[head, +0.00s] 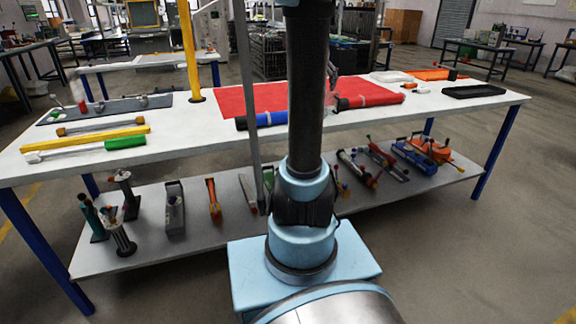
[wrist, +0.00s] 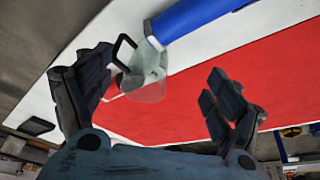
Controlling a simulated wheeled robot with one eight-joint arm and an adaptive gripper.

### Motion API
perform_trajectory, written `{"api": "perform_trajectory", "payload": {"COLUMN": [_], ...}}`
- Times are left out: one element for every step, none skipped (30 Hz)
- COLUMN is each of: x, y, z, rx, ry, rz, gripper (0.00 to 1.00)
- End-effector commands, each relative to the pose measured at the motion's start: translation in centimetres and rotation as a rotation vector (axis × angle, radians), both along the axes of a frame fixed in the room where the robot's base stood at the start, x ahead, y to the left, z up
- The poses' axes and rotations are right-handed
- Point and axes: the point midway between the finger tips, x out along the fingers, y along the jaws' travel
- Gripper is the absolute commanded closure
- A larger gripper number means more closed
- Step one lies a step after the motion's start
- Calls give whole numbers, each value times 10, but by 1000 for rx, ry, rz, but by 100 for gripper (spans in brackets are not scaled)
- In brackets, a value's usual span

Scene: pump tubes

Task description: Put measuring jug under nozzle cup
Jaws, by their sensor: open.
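A clear measuring jug (wrist: 148,84) with a black handle shows in the wrist view, at the edge of the red mat (wrist: 230,90). My gripper (wrist: 160,63) is open, its fingers spread to the left and right of the jug, nearer the camera. I see no contact with it. The end of a blue tube (wrist: 195,16) lies just beyond the jug. A greyish piece at that end may be the nozzle cup, but I cannot tell. In the head view my arm hides much of the table's middle, and I cannot make out the jug there.
The white table (head: 190,143) carries a blue tube (head: 262,120) and a red tube (head: 370,101) on the red mat (head: 240,96). A yellow post (head: 190,50) stands at the back left. A black tray (head: 473,91) lies at the right. A lower shelf (head: 150,247) holds several tools.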

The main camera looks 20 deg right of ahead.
Motion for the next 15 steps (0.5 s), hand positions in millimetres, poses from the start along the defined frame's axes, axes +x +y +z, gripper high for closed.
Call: {"api": "perform_trajectory", "payload": {"x": [-16, -24, -35, -44, -52, -63, -72, -81, -92, -101, -110, -122, -130, -139, -151], "y": [18, 27, 39, 47, 56, 67, 74, 82, 92, 100, 107, 116, 122, 129, 137], "z": [-5, -7, -11, -14, -17, -22, -26, -30, -35, -40, -44, -50, -55, -61, -68], "rx": [4, 6, 9, 12, 14, 17, 19, 20, 24, 26, 28, 30, 32, 33, 38], "ry": [8, 13, 19, 24, 28, 36, 41, 46, 52, 56, 61, 67, 72, 76, 82], "rz": [37, 60, 89, 111, 134, 162, 184, 208, 236, 259, 280, 310, 333, 355, 384], "gripper": [15, 15, 15, 15, 15, 15, 15, 15, 15, 15, 15, 15, 15, 15, 15]}}
